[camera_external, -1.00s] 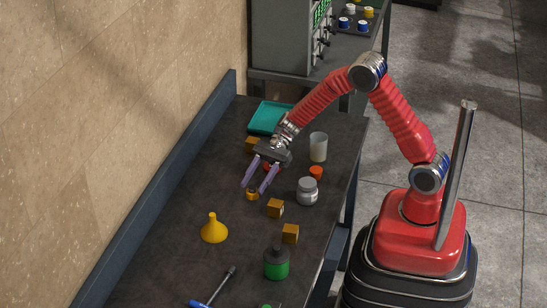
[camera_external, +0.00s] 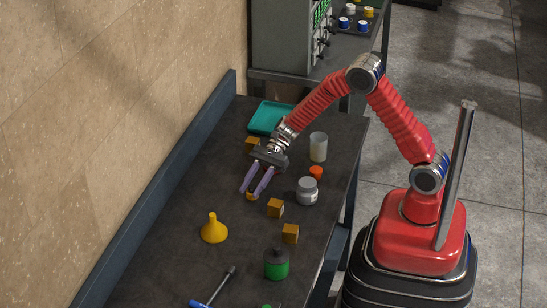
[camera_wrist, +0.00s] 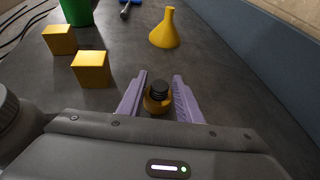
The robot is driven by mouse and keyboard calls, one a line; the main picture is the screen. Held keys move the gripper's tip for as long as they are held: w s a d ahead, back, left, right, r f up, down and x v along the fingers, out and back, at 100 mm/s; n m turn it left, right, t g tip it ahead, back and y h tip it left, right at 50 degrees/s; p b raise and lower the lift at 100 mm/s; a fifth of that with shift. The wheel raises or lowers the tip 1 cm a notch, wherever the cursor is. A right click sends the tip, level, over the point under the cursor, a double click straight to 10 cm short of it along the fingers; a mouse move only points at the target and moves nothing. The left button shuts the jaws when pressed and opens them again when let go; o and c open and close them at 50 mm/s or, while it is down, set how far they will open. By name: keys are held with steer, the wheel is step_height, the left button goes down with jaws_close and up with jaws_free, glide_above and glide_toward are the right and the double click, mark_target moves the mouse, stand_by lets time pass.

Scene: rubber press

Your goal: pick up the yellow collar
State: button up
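A teal tray (camera_external: 268,117) lies behind.

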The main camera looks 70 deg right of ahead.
steer(key=shift+f, duration=0.1)
steer(key=c, duration=0.6)
jaws_close()
steer(key=shift+s+f, duration=0.1)
step_height(320, 180, up, 10)
steer(key=shift+r, duration=0.2)
stand_by(0.3)
